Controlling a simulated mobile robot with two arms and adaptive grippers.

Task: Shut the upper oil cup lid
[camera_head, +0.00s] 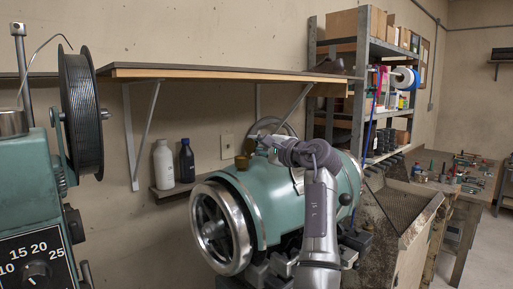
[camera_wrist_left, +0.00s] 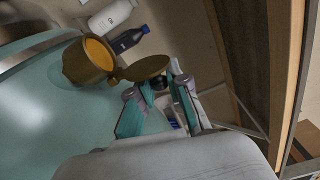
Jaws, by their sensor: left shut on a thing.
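The brass oil cup (camera_wrist_left: 88,62) is on top of the green machine, with its mouth and orange-yellow inside showing in the left wrist view. Its round brass lid (camera_wrist_left: 147,68) stands open beside the cup, on the hinge side. My left gripper (camera_wrist_left: 156,92) is at the lid, its fingers closed on the lid's edge. In the head view the cup (camera_head: 242,162) sits left of my left wrist, and my left gripper is small and partly hidden there. My right gripper does not show in either view.
The green machine body (camera_head: 275,197) has a large metal handwheel (camera_head: 220,228). A wooden shelf (camera_head: 220,72) hangs above. A white bottle (camera_head: 163,164) and a dark bottle (camera_head: 187,161) stand behind. A spool (camera_head: 80,112) is at left, a loaded rack (camera_head: 372,85) at right.

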